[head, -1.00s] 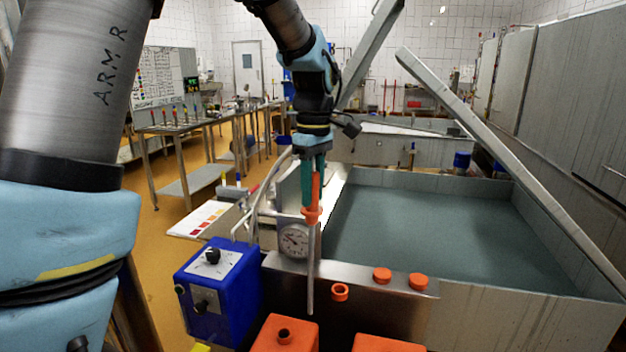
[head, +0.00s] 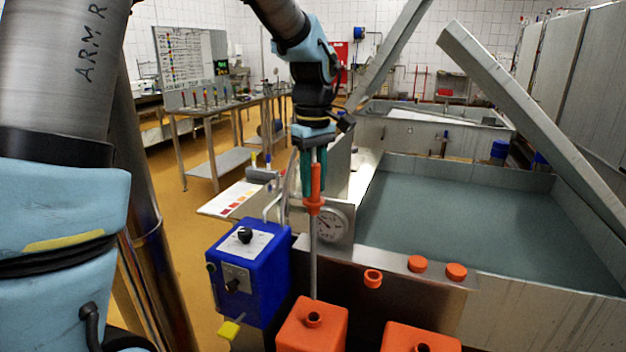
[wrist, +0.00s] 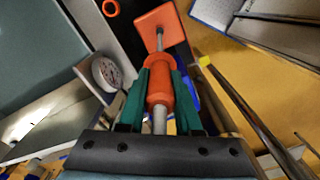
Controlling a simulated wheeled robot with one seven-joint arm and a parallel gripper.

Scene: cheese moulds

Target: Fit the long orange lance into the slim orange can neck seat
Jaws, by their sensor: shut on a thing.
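My gripper (head: 314,172) is shut on the lance (head: 315,190), which has an orange grip and a long thin grey rod hanging about upright. The lance also shows between my green fingers (wrist: 160,85) in the wrist view. In the head view the rod's low end is just behind the neck (head: 313,319) of the left orange can (head: 300,337). In the wrist view the rod end lies over that can's top (wrist: 172,20) and hides the neck; I cannot tell the gap. A second orange can (head: 400,342) with a neck stands to the right, cut by the frame. I cannot tell which is slimmer.
A blue box (head: 262,275) with knobs and a yellow lever stands left of the cans. A round gauge (head: 328,224) is close behind the rod.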

